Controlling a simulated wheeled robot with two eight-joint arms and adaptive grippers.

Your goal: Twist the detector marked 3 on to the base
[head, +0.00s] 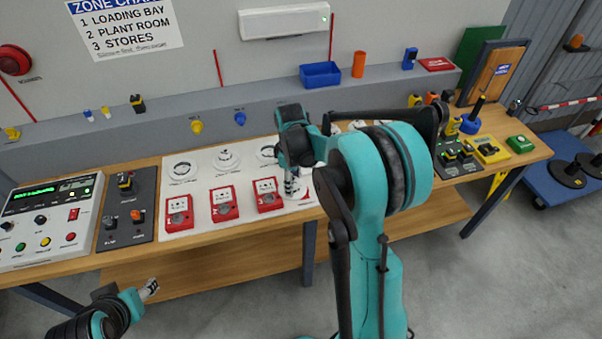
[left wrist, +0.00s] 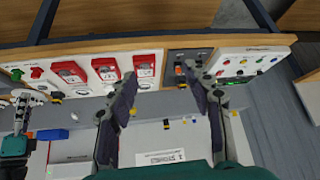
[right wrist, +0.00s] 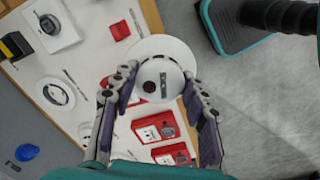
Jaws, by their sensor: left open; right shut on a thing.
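My right gripper (right wrist: 162,84) is shut on a white round detector (right wrist: 176,52), seen in the right wrist view as a pale disc with a dark centre. In the head view my right gripper (head: 292,172) is over the white panel, and my arm hides most of the detector. No number is readable on it. Round white bases (head: 182,168) stand in a row on the panel; the middle one (head: 226,158) looks more domed. A ring-shaped base (right wrist: 55,93) shows left of the gripper in the right wrist view. My left gripper (left wrist: 118,120) is open and empty.
Red call points (head: 223,204) line the panel's front. A control panel (head: 45,222) and a dark switch plate (head: 127,205) are at left. Yellow and dark devices (head: 487,151) are on the bench's right. A blue bin (head: 320,75) sits on the back ledge.

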